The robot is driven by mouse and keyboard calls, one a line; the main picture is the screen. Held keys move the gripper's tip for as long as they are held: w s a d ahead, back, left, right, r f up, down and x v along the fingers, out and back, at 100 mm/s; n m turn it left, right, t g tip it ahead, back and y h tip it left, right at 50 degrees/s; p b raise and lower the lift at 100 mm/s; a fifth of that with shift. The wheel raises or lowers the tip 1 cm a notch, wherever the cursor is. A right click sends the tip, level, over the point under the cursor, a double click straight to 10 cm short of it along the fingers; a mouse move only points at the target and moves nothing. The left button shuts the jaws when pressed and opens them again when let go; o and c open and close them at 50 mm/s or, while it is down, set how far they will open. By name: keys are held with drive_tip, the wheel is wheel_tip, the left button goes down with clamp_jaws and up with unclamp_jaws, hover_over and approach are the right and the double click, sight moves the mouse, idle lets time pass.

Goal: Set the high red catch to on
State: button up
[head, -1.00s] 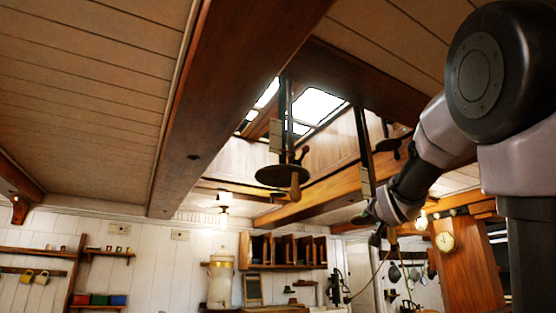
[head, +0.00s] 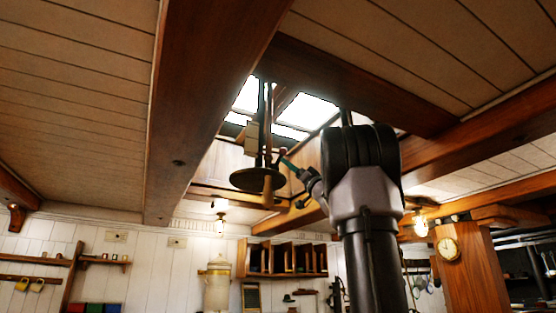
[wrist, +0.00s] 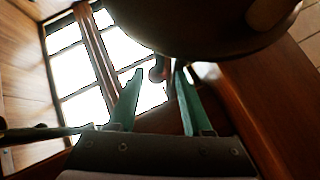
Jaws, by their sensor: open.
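My gripper (head: 286,160) is raised to the overhead fitting under the skylight, just right of its post. In the wrist view its two green fingers (wrist: 155,82) are open, with a gap between them. A small dark reddish knob (wrist: 157,72) shows in that gap, near the fingertips; I cannot tell whether it touches them. In the head view a small reddish tip (head: 283,151) shows beside the fingers, likely the catch. Its on or off position cannot be read. The fitting's round dark disc (head: 257,180) hangs lower left of the gripper and fills the top of the wrist view (wrist: 190,30).
The post (head: 268,120) carries a pale box (head: 251,137). A wooden handle (wrist: 265,12) hangs below the disc, close to the gripper. Heavy beams (head: 205,90) flank the skylight (head: 313,110). Wall shelves (head: 285,258), a lamp (head: 421,228) and a clock (head: 447,246) are farther off.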

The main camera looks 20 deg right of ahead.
sight(280, 158)
drive_tip(key=x, duration=0.6)
drive_tip(key=shift+w+r, duration=0.25)
clamp_jaws()
idle(1.2)
